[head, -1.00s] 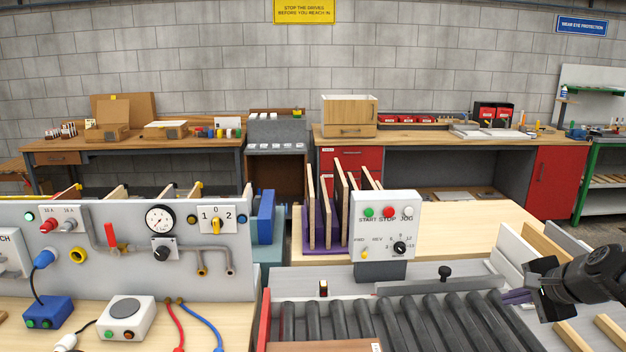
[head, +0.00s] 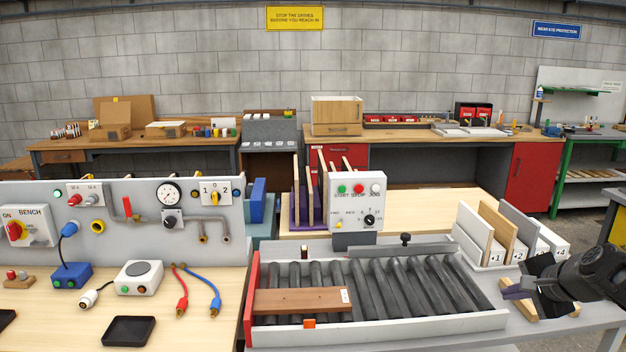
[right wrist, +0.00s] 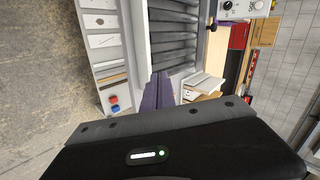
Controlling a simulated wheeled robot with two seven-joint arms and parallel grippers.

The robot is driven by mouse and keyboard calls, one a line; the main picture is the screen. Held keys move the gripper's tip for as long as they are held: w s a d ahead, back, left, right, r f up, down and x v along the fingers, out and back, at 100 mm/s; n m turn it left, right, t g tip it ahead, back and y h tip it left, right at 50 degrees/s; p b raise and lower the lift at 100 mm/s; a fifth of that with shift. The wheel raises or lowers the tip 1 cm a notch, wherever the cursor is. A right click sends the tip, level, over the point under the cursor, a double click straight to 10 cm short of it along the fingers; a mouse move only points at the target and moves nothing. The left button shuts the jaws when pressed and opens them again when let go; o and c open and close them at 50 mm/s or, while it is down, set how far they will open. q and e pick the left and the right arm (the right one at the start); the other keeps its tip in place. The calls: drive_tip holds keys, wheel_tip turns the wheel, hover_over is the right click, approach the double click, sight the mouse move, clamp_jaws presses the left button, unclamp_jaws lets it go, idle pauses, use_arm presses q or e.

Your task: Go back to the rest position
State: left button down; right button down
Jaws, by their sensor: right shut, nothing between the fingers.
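My right gripper (head: 512,293) is at the lower right of the head view, beside the roller conveyor's right end and in front of the numbered slot rack. Its purple fingers are together with nothing between them; they also show in the right wrist view (right wrist: 160,88). A brown board (head: 290,301) with a white label lies flat on the conveyor rollers (head: 400,285) at their left end, well away from the gripper. My left gripper is not in view.
The slot rack (head: 468,250) holds upright boards. A START/STOP/JOG panel (head: 355,203) stands behind the conveyor. A purple rack (head: 300,218) with upright boards is behind it. The left bench carries a black tray (head: 129,331), a blue box (head: 71,275) and cables. Wooden blocks (head: 525,308) lie under my right gripper.

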drive_tip(key=w+a+f+n+h, duration=0.15)
drive_tip(key=a+f+n, duration=0.25)
drive_tip(key=f, duration=0.9)
drive_tip(key=s+a+f+n+g+y, duration=0.1)
drive_tip(key=s+a+f+n, duration=0.1)
drive_tip(key=a+f, duration=0.6)
drive_tip(key=s+a+f+n+g+y, duration=0.1)
drive_tip(key=s+a+f+n+g, duration=0.15)
drive_tip(key=a+f, duration=0.5)
drive_tip(key=s+a+f+n+g+y, duration=0.1)
drive_tip(key=s+a+f, duration=0.4)
drive_tip(key=s, duration=0.4)
drive_tip(key=s+a+f+n+g+y, duration=0.1)
drive_tip(key=s+a+f+n+g, duration=0.1)
drive_tip(key=s+a+f, duration=0.4)
drive_tip(key=s+a+f+n+g+y, duration=0.1)
drive_tip(key=s+a+f+n+g, duration=0.1)
drive_tip(key=s+a+f, duration=0.4)
drive_tip(key=s+a, duration=0.2)
drive_tip(key=s, duration=0.3)
drive_tip(key=shift+s+a, duration=0.3)
